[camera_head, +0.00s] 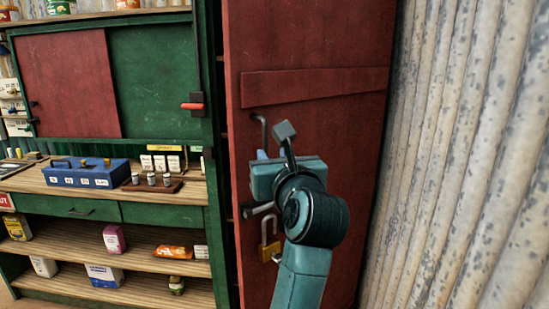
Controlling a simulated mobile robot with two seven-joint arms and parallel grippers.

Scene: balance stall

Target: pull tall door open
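The tall door (310,45) is red, with a cross plank, and fills the middle of the head view. A dark gap with bits of shelf edge shows along its left side. A dark bar handle (260,124) is on the door near that side; its lower part is hidden behind my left gripper.
A brass padlock (270,251) hangs below the gripper, beside a metal latch bar (258,209). A corrugated metal wall (460,150) stands close on the right. On the left, a green cabinet (155,75) has a counter with a blue box (88,172) and shelves of goods.

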